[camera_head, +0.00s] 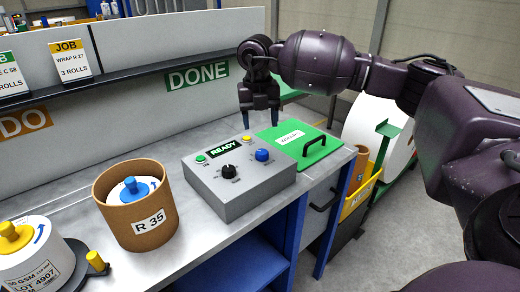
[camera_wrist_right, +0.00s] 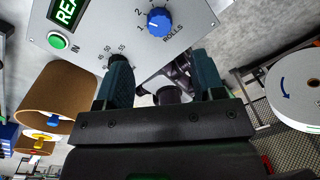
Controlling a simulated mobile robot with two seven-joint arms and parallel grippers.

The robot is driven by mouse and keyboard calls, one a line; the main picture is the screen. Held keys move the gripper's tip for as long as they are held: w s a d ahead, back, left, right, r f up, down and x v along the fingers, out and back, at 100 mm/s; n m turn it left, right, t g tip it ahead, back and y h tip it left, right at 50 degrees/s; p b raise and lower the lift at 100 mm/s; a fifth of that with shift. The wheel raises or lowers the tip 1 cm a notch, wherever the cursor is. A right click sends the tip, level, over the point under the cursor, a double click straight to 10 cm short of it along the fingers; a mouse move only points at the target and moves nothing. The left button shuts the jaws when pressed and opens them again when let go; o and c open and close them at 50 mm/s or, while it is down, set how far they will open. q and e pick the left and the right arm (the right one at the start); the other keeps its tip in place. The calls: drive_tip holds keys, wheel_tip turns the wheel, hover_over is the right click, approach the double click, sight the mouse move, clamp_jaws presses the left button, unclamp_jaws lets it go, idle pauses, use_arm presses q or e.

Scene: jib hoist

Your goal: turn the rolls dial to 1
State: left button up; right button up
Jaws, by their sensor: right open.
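The rolls dial (camera_head: 262,155) is a blue knob on the top right of a grey control box (camera_head: 240,198). In the right wrist view the rolls dial (camera_wrist_right: 159,22) has the word ROLLS and the numbers 1 and 2 beside it; which number it points at is too small to tell. My right gripper (camera_head: 260,116) points down above and behind the box, apart from the dial. In its wrist view the two fingers (camera_wrist_right: 162,82) are spread with nothing between them. My left gripper is not in view.
The box also carries a black knob (camera_head: 228,171), a READY display (camera_head: 223,149) and a green button (camera_head: 200,158). A green lid with a handle (camera_head: 300,146) lies to its right. A brown tub marked R 35 (camera_head: 138,222) stands to its left.

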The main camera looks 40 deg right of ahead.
sight(262, 152)
wheel_tip(262, 152, down, 8)
drive_tip(key=shift+s+d+f+b, duration=0.1)
drive_tip(key=shift+d+f+b, duration=0.05)
drive_tip(key=shift+b, duration=0.3)
drive_tip(key=shift+f, duration=0.45)
drive_tip(key=shift+c, duration=0.4)
drive_tip(key=c, duration=0.9)
drive_tip(key=shift+o, duration=0.2)
